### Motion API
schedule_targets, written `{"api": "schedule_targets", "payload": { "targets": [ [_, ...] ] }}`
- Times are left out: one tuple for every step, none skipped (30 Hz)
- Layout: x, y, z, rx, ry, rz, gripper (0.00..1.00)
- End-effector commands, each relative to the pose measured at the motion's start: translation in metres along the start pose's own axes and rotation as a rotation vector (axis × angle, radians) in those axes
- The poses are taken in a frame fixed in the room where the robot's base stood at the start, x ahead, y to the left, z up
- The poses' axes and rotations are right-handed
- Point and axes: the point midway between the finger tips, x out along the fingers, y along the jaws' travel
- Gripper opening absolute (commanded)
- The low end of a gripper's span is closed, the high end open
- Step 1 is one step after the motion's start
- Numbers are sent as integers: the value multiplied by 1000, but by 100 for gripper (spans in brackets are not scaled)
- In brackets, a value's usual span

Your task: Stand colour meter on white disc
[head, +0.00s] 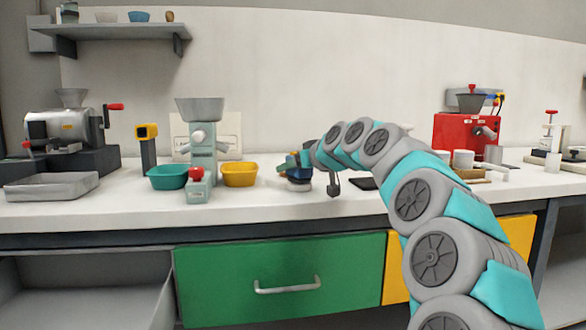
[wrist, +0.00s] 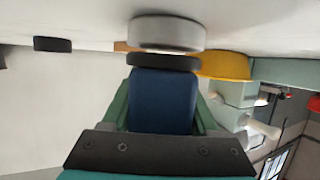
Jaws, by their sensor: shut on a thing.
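The colour meter is a dark blue block (wrist: 163,100) with a black collar at its far end. My gripper (head: 297,166) is shut on it, with a green finger along each side in the wrist view. The white disc (wrist: 167,32) is a pale, thick, round piece on the white counter, directly beyond the collar in the wrist view. In the head view the disc (head: 298,187) shows below the gripper. The meter's collar is over the disc, very close to it; I cannot tell whether they touch. In the head view my gripper and arm hide much of the meter.
A yellow bowl (head: 239,174), a teal bowl (head: 167,177) and a pale green grinder (head: 201,135) stand left of the disc. A small red-topped device (head: 197,186) sits at the counter's front. A dark flat pad (head: 364,184) lies to the right, partly behind my arm.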

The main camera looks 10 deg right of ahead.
Motion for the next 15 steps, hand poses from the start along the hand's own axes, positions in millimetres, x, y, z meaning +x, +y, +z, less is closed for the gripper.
{"api": "schedule_targets", "payload": {
  "targets": [
    [0,0,1,0,1,-1,0],
    [0,0,2,0,1,0,0],
    [0,0,2,0,1,0,0],
    [0,0,2,0,1,0,0],
    [0,0,2,0,1,0,0],
    [0,0,2,0,1,1,0],
    [0,0,2,0,1,0,0],
    [0,0,2,0,1,0,0],
    [1,0,2,0,1,0,0],
    [1,0,3,0,1,0,0],
    [1,0,4,0,1,0,0],
    [2,0,5,0,1,0,0],
    [2,0,6,0,1,0,0],
    [2,0,5,0,1,0,63],
    [2,0,5,0,0,0,68]
  ]
}}
